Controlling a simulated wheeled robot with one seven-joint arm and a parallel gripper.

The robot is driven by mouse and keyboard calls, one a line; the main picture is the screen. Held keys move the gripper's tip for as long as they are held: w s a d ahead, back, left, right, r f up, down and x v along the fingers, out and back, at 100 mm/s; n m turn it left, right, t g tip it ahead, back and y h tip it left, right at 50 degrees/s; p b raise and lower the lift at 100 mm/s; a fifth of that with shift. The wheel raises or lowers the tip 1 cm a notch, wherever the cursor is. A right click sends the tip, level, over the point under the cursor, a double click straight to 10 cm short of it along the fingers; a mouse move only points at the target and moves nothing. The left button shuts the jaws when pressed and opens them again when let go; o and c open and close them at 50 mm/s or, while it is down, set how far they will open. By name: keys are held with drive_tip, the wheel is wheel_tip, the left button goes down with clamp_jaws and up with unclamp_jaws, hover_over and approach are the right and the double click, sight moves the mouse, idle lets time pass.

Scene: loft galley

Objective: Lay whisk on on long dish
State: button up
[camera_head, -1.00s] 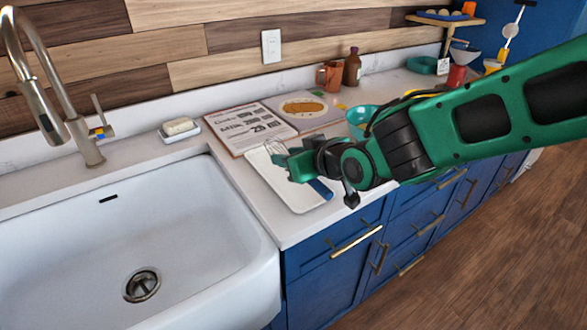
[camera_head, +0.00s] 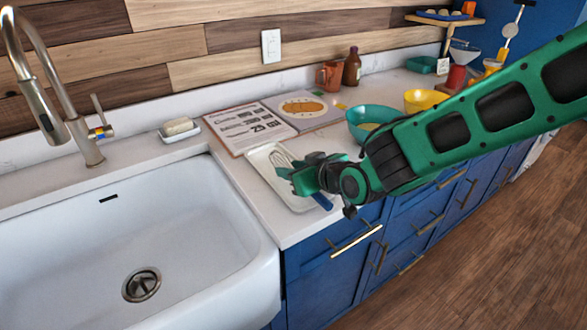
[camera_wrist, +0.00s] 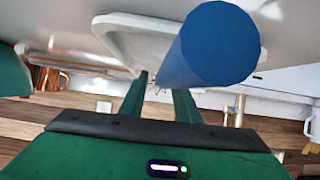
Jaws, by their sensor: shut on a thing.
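The whisk has a blue handle (camera_head: 322,200) and thin wire loops (camera_head: 281,157). My gripper (camera_head: 287,173) is shut on it, hiding its middle. The long dish (camera_head: 256,160) is a shallow white tray on the counter beside the sink, partly hidden under my gripper. The whisk lies over the dish along its length, with the handle end near the dish's front end. I cannot tell whether it touches the dish. In the wrist view the blue handle end (camera_wrist: 210,45) is large and close, with the pale dish (camera_wrist: 120,30) behind it.
An open cookbook (camera_head: 243,128) lies just behind the dish. A teal bowl (camera_head: 372,113) and a yellow bowl (camera_head: 425,98) stand to the right, near my arm. The white sink (camera_head: 235,215) is to the left. A soap dish (camera_head: 180,133) sits behind the sink.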

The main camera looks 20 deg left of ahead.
drive_tip(key=o, duration=1.2)
drive_tip(key=shift+f, duration=0.1)
drive_tip(key=shift+r, duration=0.2)
wheel_tip(320, 180, up, 5)
hover_over(320, 193)
drive_tip(key=shift+r, duration=0.2)
drive_tip(key=shift+a, duration=0.1)
